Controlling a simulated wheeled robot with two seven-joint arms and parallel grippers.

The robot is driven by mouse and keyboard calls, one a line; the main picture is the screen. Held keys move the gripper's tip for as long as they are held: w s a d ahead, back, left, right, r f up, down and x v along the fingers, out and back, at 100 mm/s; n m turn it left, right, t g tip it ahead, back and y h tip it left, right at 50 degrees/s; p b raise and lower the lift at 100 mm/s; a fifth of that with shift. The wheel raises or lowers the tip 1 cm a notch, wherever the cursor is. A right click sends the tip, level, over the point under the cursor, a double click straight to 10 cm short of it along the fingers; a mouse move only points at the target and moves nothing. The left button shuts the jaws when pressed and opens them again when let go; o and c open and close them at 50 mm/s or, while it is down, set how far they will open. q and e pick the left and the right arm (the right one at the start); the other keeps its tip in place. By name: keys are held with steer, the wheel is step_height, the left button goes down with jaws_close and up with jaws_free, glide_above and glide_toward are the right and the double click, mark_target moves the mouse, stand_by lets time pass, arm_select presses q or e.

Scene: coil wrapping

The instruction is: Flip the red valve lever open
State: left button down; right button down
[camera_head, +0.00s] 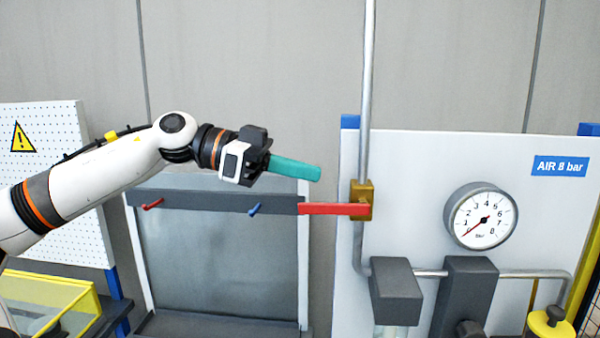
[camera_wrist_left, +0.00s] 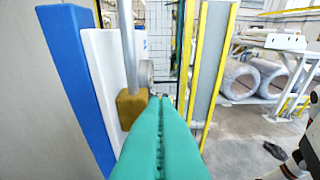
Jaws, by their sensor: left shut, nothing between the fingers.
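The red valve lever (camera_head: 333,209) lies level in the head view and points left from the brass valve body (camera_head: 362,188). It is crosswise to the upright grey pipe (camera_head: 369,90). My left gripper (camera_head: 318,173) has its teal fingers shut and empty, with the tips above the lever in the picture and apart from it. In the left wrist view the shut fingers (camera_wrist_left: 160,103) point forward, and the brass valve body (camera_wrist_left: 131,108) is just left of their tips. The lever cannot be made out in that view. My right gripper is in neither view.
A round pressure gauge (camera_head: 480,217) on the white panel (camera_head: 430,160) has its needle near zero. Dark grey blocks (camera_head: 396,291) stick out below the valve. A dark rail (camera_head: 215,202) with small red and blue hooks is left of the lever.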

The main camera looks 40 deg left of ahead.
arm_select(q)
step_height(320, 180, down, 2)
steer(key=shift+a+f, duration=0.1)
steer(key=shift+f, duration=0.05)
steer(key=shift+a+f, duration=0.1)
steer(key=shift+f, duration=0.3)
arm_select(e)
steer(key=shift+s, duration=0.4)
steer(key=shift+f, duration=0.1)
